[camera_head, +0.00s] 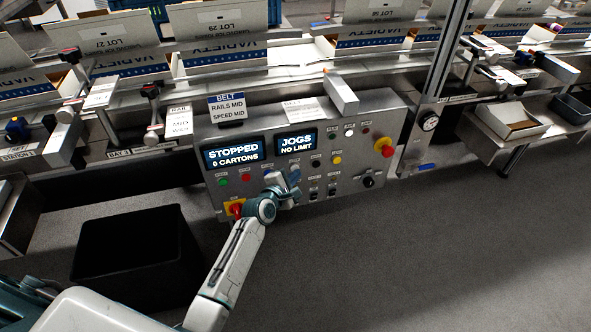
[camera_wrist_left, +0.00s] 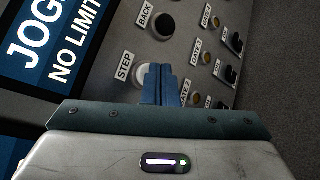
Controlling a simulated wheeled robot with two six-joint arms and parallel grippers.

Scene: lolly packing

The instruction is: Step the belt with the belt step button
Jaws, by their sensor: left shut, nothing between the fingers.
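The belt control panel (camera_head: 345,190) carries the belt step button. In the left wrist view the step button (camera_wrist_left: 140,72) is a white round button beside a STEP label (camera_wrist_left: 124,66), partly covered by my fingers. My left gripper (camera_head: 292,177) is shut and empty in front of the panel, just below the JOGS display (camera_head: 295,140). In the left wrist view its fingertips (camera_wrist_left: 161,68) overlap the button's right side. I cannot tell whether they touch it. In the head view the gripper hides the button. My right gripper is not in view.
The black BACK button (camera_wrist_left: 163,26) is close to STEP. Other controls include a red emergency stop (camera_head: 383,147) and a red-and-yellow switch (camera_head: 235,209). A display (camera_head: 233,152) reads STOPPED, 0 CARTONS; the other reads JOGS NO LIMIT. A black bin (camera_head: 135,245) stands at left. The floor at right is clear.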

